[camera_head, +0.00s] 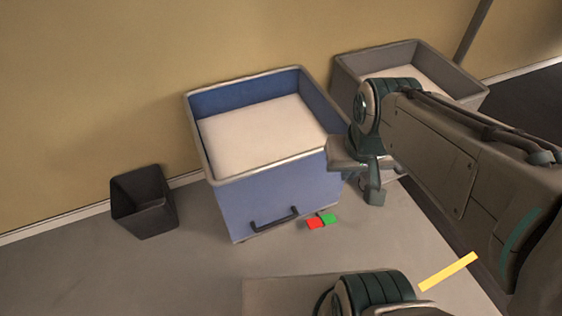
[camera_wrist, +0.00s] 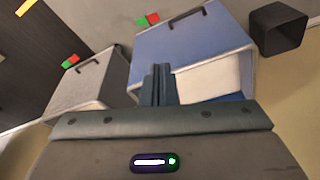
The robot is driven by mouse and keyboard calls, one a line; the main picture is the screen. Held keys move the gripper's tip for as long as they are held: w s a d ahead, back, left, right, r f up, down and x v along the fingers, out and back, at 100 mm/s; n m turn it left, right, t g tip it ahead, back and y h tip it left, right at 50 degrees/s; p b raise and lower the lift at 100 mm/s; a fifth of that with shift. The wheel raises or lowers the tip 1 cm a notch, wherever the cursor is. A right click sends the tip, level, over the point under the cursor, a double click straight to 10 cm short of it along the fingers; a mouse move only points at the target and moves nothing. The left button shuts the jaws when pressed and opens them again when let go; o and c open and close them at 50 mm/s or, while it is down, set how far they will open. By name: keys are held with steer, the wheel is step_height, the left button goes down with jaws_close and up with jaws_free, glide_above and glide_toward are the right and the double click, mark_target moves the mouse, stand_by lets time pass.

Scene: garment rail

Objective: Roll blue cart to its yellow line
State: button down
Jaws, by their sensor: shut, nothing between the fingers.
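The blue cart (camera_head: 280,190) stands by the wall with a pale board or load inside. Its dark handle (camera_head: 274,219) is low on the near side; in the wrist view the blue cart (camera_wrist: 195,45) shows with its handle (camera_wrist: 187,14). A short yellow line (camera_head: 448,271) lies on the floor to the near right, apart from the cart; a yellow strip (camera_wrist: 25,7) shows in the wrist view's corner. My gripper (camera_head: 374,195) is shut and empty, fingers down, at the cart's right side. Its closed fingers (camera_wrist: 158,84) overlap the cart in the wrist view; contact cannot be told.
A grey cart (camera_head: 345,80) stands right of the blue one, partly hidden by my arm. A dark bin (camera_head: 144,203) stands left. Red (camera_head: 315,224) and green (camera_head: 328,219) tags lie by the blue cart's near side. The floor at front left is clear.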

steer(key=c, duration=1.8)
jaws_free()
steer(key=o, duration=0.5)
steer(key=shift+w+f, duration=0.1)
steer(key=shift+f, duration=0.3)
steer(key=m+t+h+b, duration=0.7)
steer(key=m+t+b, duration=0.5)
steer(key=m+b, duration=1.4)
glide_toward(274, 224)
steer(key=w+d+n+b, duration=0.1)
steer(key=w+b, duration=0.1)
steer(key=b, duration=0.1)
steer(key=w+d+f+n+b, duration=0.1)
steer(key=w+n+b, duration=0.1)
steer(key=w+b, duration=0.1)
steer(key=w+d+f+n+b, duration=0.1)
steer(key=w+b, duration=0.2)
steer(key=shift+w+d+f+n, duration=0.1)
steer(key=shift+d+f+n, duration=0.1)
steer(key=shift+d+n, duration=0.2)
steer(key=shift+w+d, duration=0.25)
steer(key=shift+w, duration=0.35)
